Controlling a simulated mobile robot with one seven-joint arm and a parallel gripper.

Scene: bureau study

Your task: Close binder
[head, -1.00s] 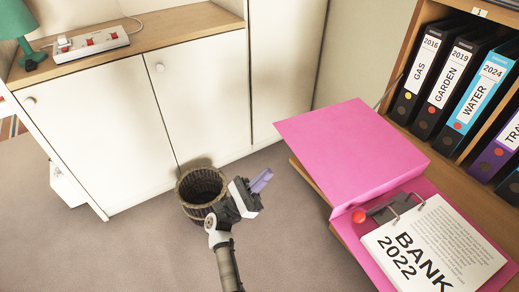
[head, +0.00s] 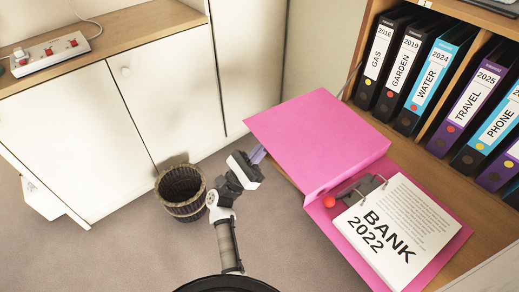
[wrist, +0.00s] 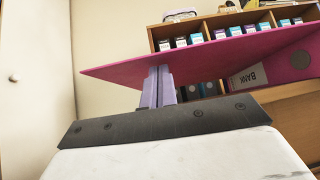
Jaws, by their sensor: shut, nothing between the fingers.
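The pink binder lies open on a wooden surface in the head view, with its cover (head: 320,135) spread to the left and standing out past the surface's edge. Its white page stack (head: 400,230) reads "BANK 2022" and lies on the right half by the metal ring clip (head: 360,190). My gripper (head: 257,155) is shut and empty at the cover's left edge. In the wrist view my purple fingers (wrist: 158,88) point up to the underside of the pink cover (wrist: 200,58); their tips are at or just under it. I cannot tell whether they touch.
A shelf holds several labelled binders (head: 430,80) at the right. A wicker basket (head: 181,190) stands on the floor left of my arm. White cabinets (head: 165,95) line the left, with a power strip (head: 48,53) on top.

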